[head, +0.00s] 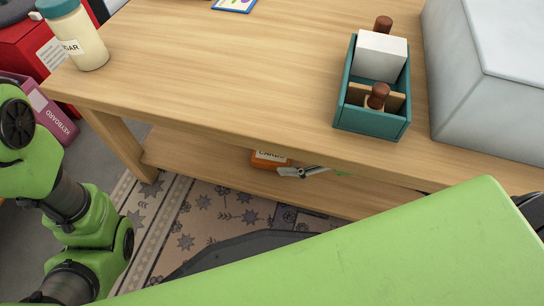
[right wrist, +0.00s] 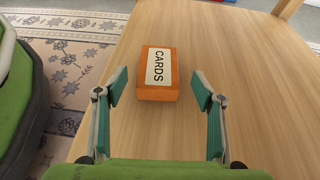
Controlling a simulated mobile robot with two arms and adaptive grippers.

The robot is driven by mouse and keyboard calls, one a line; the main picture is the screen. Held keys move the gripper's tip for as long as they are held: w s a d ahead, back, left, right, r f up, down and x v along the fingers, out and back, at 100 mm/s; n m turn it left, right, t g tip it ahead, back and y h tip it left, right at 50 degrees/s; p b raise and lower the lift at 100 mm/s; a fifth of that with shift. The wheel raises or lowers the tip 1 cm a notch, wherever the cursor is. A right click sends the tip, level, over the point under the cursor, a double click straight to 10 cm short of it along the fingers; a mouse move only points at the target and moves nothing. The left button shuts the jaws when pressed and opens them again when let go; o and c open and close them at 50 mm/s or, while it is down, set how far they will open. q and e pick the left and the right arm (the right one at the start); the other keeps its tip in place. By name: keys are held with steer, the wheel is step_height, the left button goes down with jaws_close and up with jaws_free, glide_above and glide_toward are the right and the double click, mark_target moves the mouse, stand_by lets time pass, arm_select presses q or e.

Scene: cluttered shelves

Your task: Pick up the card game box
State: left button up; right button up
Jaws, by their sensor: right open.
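The card game box (right wrist: 158,75) is orange with a white label reading CARDS. It lies flat on the lower wooden shelf of the table. My right gripper (right wrist: 160,88) is open, with teal finger pads. In the right wrist view the box is ahead of and between the fingertips, with space on both sides and no contact seen. In the head view part of this gripper (head: 302,171) shows beside the box. My left gripper is out of view; only its arm shows.
The tabletop (head: 220,70) overhangs the lower shelf (right wrist: 240,60). On top stand a sugar jar (head: 76,38), a teal caddy (head: 372,118) and a large grey box (head: 490,80). A table leg (head: 120,145) stands left. The shelf around the card box is clear.

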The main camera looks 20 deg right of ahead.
mark_target(272, 156)
steer(key=b+x, duration=0.1)
steer(key=x, duration=0.4)
steer(key=shift+w+a+f, duration=0.1)
steer(key=shift+a+f, duration=0.15)
steer(key=shift+a, duration=0.05)
steer(key=c, duration=1.3)
